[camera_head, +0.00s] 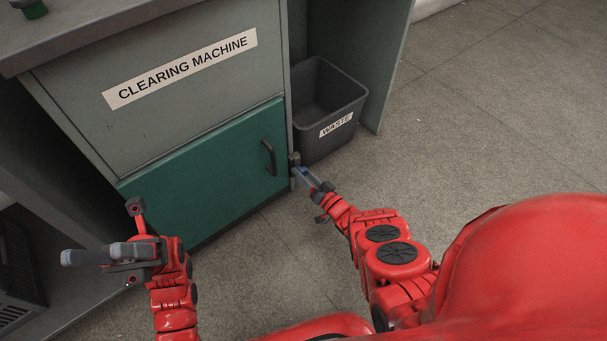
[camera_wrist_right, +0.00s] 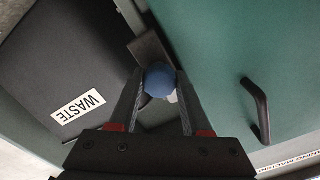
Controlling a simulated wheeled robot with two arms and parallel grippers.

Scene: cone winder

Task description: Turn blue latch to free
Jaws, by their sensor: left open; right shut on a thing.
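The blue latch (camera_wrist_right: 158,80) shows as a round blue knob in the right wrist view, between the two fingers of my right gripper (camera_wrist_right: 160,92). It sits by the edge of the green door (camera_wrist_right: 215,50). In the head view my right gripper (camera_head: 306,177) is at the right edge of the green door (camera_head: 200,170), shut on the latch, which is mostly hidden there. How far the latch is turned cannot be told. My left gripper (camera_head: 98,256) is open and empty, in front of the cabinet at the lower left.
The door has a dark handle (camera_head: 268,158), also in the wrist view (camera_wrist_right: 258,108). A dark waste bin (camera_head: 329,105) stands right beside the cabinet, close behind my right gripper. The cabinet (camera_head: 160,85) is labelled CLEARING MACHINE. The floor to the right is clear.

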